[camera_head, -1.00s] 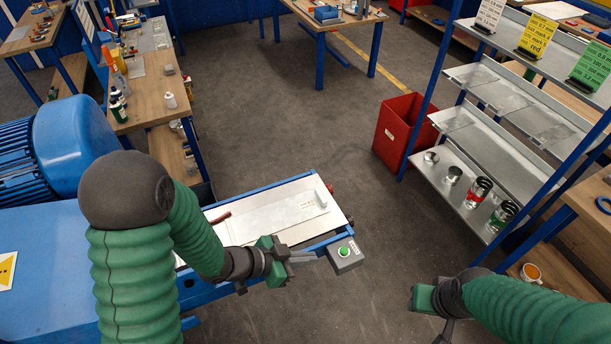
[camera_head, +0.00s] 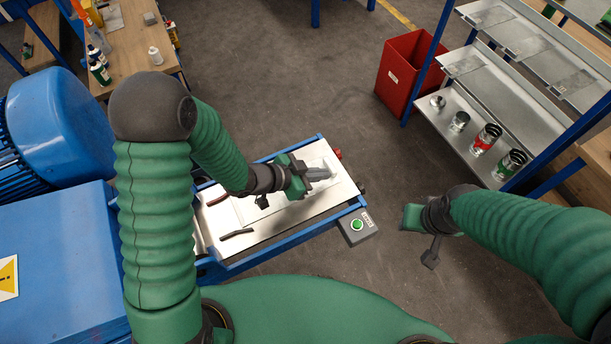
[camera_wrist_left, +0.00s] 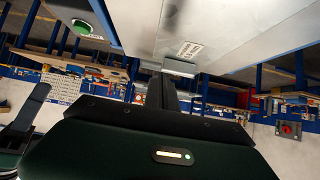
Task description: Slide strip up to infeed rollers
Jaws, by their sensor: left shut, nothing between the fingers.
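The strip (camera_head: 250,210) is a pale flat metal sheet lying on the blue-framed feed table (camera_head: 290,227). My left gripper (camera_head: 320,173) is shut and empty, over the right part of the table near the strip's end. Its fingers (camera_wrist_left: 162,92) point at a small pale block (camera_wrist_left: 180,68); I cannot tell whether they touch it. My right gripper (camera_head: 431,252) hangs above the floor, away from the table; its jaws are unclear. I cannot make out the infeed rollers.
A box with a green button (camera_head: 357,225) is at the table's front right corner. A blue machine (camera_head: 60,240) stands left. A red bin (camera_head: 408,75) and a shelf with cans (camera_head: 486,139) stand right. Floor between is clear.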

